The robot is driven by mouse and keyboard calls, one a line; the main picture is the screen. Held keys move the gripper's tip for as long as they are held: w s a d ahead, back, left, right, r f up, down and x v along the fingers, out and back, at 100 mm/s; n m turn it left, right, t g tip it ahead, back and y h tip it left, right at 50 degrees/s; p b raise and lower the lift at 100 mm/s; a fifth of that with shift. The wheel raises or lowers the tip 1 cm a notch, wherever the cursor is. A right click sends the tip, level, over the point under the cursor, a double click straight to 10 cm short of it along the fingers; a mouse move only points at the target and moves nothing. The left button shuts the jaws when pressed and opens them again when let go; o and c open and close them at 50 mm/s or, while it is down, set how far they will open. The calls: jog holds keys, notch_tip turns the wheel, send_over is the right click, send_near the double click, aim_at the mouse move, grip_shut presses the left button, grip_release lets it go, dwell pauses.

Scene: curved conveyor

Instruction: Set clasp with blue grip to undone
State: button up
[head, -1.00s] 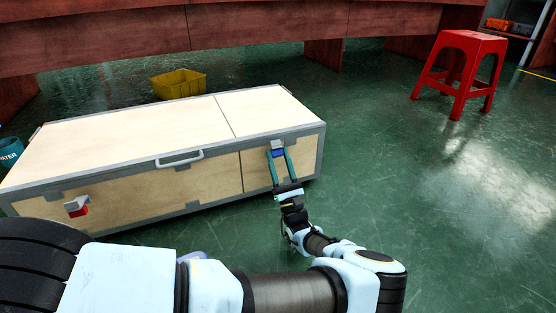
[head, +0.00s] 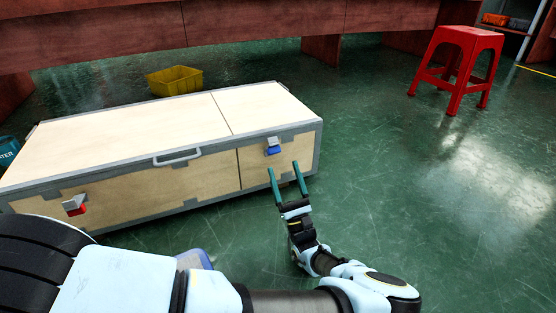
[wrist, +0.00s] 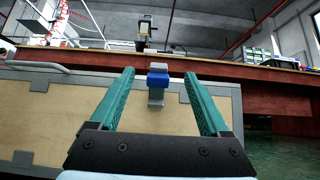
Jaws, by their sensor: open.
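A clasp with a blue grip (head: 274,150) sits on the front face of a long pale wooden case (head: 110,145), near its right end. In the wrist view the blue grip (wrist: 157,80) appears centred between my fingers, with grey metal above and below it. I cannot tell for sure whether this clasp is done up or undone. My gripper (head: 284,167) is open and empty, with teal fingers. It is in front of the case, a little below and to the right of the clasp in the head view, apart from it.
A second clasp with a red grip (head: 77,209) is on the case's left front. A grey handle (head: 177,157) sticks out between the clasps. A yellow crate (head: 174,80) stands behind the case. A red stool (head: 460,60) stands at right. The green floor at right is clear.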

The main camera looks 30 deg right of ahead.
jog(key=s+a+p, duration=0.1)
jog(key=s, duration=0.6)
jog(key=shift+s, duration=0.3)
